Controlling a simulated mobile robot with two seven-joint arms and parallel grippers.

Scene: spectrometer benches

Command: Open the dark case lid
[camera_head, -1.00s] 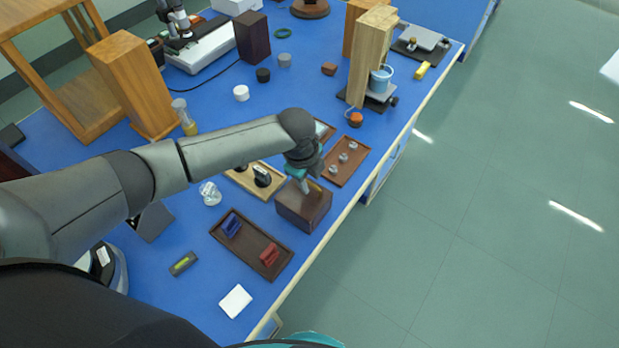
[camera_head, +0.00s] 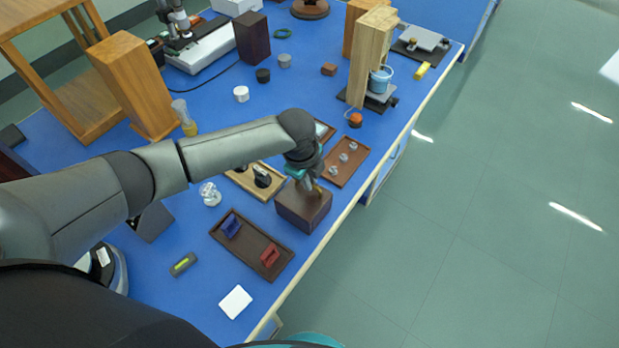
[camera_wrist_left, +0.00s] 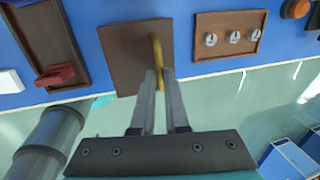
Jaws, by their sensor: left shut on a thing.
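The dark case (camera_head: 303,207) is a brown box near the front edge of the blue bench in the head view. In the left wrist view its flat brown lid (camera_wrist_left: 126,50) shows with a curved yellow handle (camera_wrist_left: 156,50) at its right side. My left gripper (camera_head: 309,187) is over the case; in the left wrist view its two fingers (camera_wrist_left: 159,76) are close together at the handle's near end, shut on it. The lid appears to lie down on the case. The arm hides part of its far side. My right gripper is out of view.
A brown tray with blue and red pieces (camera_head: 243,247) lies left of the case. A brown board with several clear knobs (camera_head: 334,163) and a wooden tray with black items (camera_head: 241,178) are behind it. The bench's front edge (camera_head: 335,226) is close by.

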